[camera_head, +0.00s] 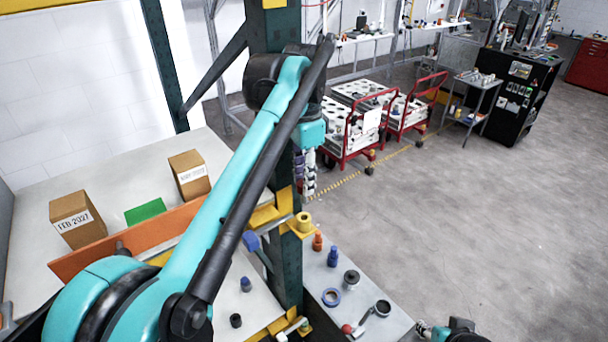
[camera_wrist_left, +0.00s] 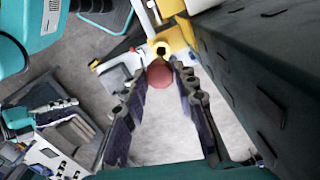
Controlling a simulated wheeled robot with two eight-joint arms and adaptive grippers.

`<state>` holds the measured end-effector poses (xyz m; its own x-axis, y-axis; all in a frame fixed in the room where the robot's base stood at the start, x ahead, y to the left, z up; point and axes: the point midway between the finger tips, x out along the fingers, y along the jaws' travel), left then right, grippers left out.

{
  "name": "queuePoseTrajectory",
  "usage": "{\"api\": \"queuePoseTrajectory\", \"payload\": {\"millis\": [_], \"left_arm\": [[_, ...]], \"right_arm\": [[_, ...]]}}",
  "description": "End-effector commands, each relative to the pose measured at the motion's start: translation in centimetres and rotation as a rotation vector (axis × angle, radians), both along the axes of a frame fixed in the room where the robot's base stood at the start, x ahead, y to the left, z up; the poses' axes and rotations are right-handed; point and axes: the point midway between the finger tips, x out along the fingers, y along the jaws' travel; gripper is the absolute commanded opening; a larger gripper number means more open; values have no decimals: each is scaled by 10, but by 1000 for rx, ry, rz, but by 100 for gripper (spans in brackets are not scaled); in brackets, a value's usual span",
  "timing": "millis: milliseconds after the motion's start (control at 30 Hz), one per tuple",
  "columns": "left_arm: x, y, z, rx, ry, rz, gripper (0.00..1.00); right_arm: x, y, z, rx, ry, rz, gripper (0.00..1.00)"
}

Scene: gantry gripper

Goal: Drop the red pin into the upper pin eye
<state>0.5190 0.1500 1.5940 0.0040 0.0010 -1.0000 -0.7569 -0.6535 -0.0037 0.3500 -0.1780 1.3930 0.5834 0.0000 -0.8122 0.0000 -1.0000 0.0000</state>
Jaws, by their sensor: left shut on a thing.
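My left gripper (camera_head: 305,174) hangs beside the dark green post (camera_head: 289,262), above the yellow upper pin eye (camera_head: 304,222). In the left wrist view its two fingers (camera_wrist_left: 160,80) are closed on the red pin (camera_wrist_left: 160,74), seen end-on as a round red head. The yellow eye with its dark hole also shows in the left wrist view (camera_wrist_left: 161,49), just past the pin head. The pin looks apart from the eye, but its lower end is hidden.
A grey bench holds an orange peg (camera_head: 317,241), a blue peg (camera_head: 333,256), a blue ring (camera_head: 331,297) and a black part (camera_head: 351,279). Red carts (camera_head: 350,130) stand on the floor behind.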

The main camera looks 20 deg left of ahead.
Motion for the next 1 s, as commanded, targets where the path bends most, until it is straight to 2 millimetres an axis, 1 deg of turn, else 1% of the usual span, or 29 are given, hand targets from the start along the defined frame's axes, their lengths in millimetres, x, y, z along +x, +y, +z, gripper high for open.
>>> {"api": "queuePoseTrajectory", "payload": {"millis": [33,200,400,533,1000], "left_arm": [[0,0,-8,0,0,0,0],[0,0,-26,0,0,0,0],[0,0,-40,0,0,0,0],[0,0,-43,0,0,0,0],[0,0,-42,0,0,0,0]], "right_arm": [[0,0,-6,0,0,0,40],[0,0,-18,0,0,0,40],[0,0,-26,0,0,0,40],[0,0,-27,0,0,0,40],[0,0,-27,0,0,0,40]]}}
